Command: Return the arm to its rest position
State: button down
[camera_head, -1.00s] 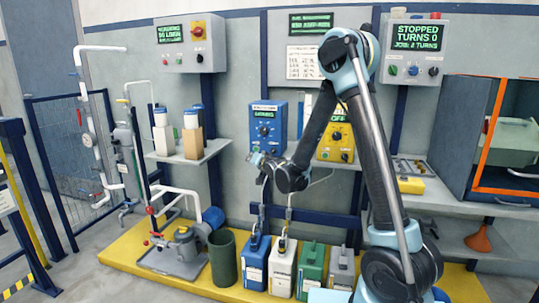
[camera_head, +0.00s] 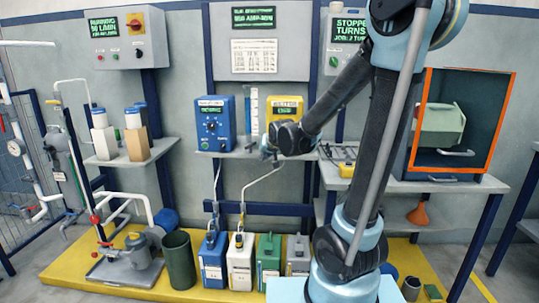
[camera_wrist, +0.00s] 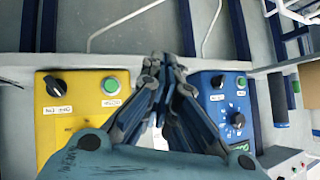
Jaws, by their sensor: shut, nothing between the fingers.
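My arm rises from the lower right in the head view, bends at the top edge and comes back down to the left. My gripper (camera_head: 268,154) is small there, in front of the shelf between the blue control box (camera_head: 214,123) and the yellow control box (camera_head: 285,108). In the wrist view my gripper (camera_wrist: 165,62) has its fingers together and empty. There the yellow box (camera_wrist: 75,110) is on the left and the blue box (camera_wrist: 224,100) on the right. My arm hides part of the right-hand panel.
Blue, white, green and grey jugs (camera_head: 241,262) stand on the yellow platform (camera_head: 120,284) by a dark green bin (camera_head: 179,260). An orange-framed cabinet (camera_head: 463,122) is on the right bench. A pump (camera_head: 140,250) with pipes is at left.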

jog(key=s+d+f+g+h, duration=0.3)
jog(key=s+d, duration=1.1)
jog(key=s, duration=0.1)
jog(key=s+d+f+g, duration=0.2)
jog(key=s+d+f, duration=0.1)
jog(key=s, duration=0.6)
jog(key=s+d+f+g, duration=0.2)
jog(key=s+d+f, duration=0.1)
jog(key=s, duration=0.6)
jog(key=shift+d+f+h, duration=0.15)
jog(key=shift+d+h, duration=0.15)
jog(key=shift+d, duration=0.45)
jog(key=shift+w+f, duration=0.2)
jog(key=shift+w, duration=0.25)
dwell(2.5)
